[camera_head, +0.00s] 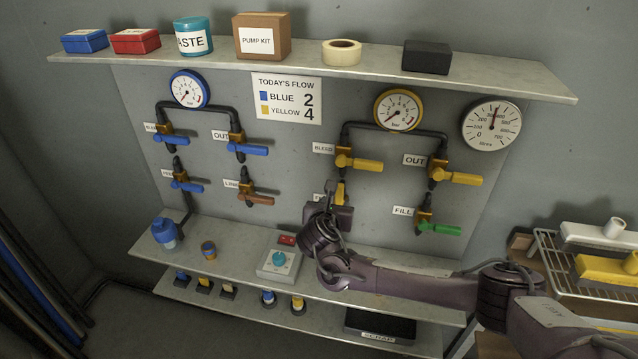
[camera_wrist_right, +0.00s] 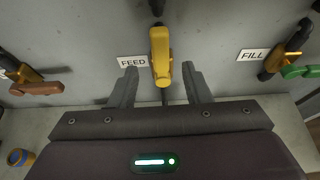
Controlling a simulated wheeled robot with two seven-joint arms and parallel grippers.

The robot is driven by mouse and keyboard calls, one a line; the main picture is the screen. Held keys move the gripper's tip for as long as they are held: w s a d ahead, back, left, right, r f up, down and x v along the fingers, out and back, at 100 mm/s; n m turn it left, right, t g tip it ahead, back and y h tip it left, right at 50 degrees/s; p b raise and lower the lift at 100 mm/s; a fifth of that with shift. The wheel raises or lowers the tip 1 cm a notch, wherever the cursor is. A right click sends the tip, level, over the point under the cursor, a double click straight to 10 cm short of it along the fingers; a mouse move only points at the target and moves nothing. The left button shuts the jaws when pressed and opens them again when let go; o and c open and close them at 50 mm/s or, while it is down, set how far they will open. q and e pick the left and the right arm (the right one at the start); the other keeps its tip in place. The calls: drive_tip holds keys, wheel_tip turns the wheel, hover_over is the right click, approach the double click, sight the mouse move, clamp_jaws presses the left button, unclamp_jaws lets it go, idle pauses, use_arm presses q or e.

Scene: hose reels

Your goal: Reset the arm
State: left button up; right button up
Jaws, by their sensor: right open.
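My right gripper (camera_wrist_right: 160,76) is open in the wrist view. One finger is on each side of the yellow FEED valve handle (camera_wrist_right: 160,50), with visible gaps between fingers and handle. The handle points down the panel, below the valve stem. In the head view my right gripper (camera_head: 327,207) is at this FEED valve (camera_head: 341,190), and its wrist hides part of the valve and label. My right arm reaches in from the lower right. My left gripper is not in view.
The yellow OUT (camera_head: 460,177) and BLEED (camera_head: 358,163) handles and the green FILL handle (camera_head: 440,229) are close by. A grey box with a teal knob (camera_head: 279,263) sits on the lower shelf (camera_head: 225,243). A wire rack (camera_head: 560,265) stands at the right.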

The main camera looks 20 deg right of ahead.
drive_tip(key=s+a+f+m+g+y, duration=0.35)
drive_tip(key=s+a+m, duration=0.4)
drive_tip(key=s, duration=0.25)
drive_tip(key=s+a+f+m+g+y, duration=0.2)
drive_tip(key=s+a+f+m+y, duration=0.15)
drive_tip(key=s+a+m, duration=0.4)
drive_tip(key=s+d+r+m+g, duration=0.1)
drive_tip(key=s+d+r+m, duration=0.1)
drive_tip(key=s+d+m, duration=0.5)
drive_tip(key=s+d+r+m+g, duration=0.1)
drive_tip(key=s+d+r+m, duration=0.2)
drive_tip(key=s+m, duration=0.5)
drive_tip(key=s+f+n+g+b, duration=0.1)
drive_tip(key=s+f, duration=0.1)
drive_tip(key=f, duration=1.5)
drive_tip(key=s+f+n+g+b, duration=0.1)
drive_tip(key=s+f, duration=0.1)
drive_tip(key=f, duration=1.5)
drive_tip(key=s+d+f+b, duration=0.1)
drive_tip(key=s+f, duration=0.8)
drive_tip(key=s+d+f+b, duration=0.1)
drive_tip(key=s+d+f, duration=0.1)
drive_tip(key=s+f, duration=0.7)
drive_tip(key=shift+s+d+f+n+g, duration=0.3)
drive_tip(key=shift+s+g, duration=0.15)
drive_tip(key=shift+s, duration=0.3)
